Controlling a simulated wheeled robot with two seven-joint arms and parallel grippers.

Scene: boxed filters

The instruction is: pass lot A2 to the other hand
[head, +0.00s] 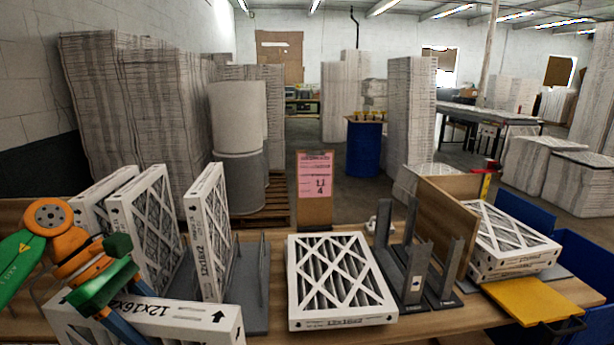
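My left gripper (122,322) reaches in from the left on an orange and green arm. It overlaps a white filter box (195,315) marked 12x16x2 with a black arrow, low at the front left. Its fingertips are not clear, so I cannot tell whether they grip the box. The box is cut off by the bottom edge. My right gripper is not in view. No A2 marking is readable on any filter, so I cannot tell which one is lot A2.
Several filters (150,215) stand upright at the left by a grey rack (255,270). One filter (335,275) lies flat mid-table. At right are a grey slotted stand (413,275), a wooden divider (447,225), stacked filters (510,240), a yellow board (530,300) and blue bins (585,260).

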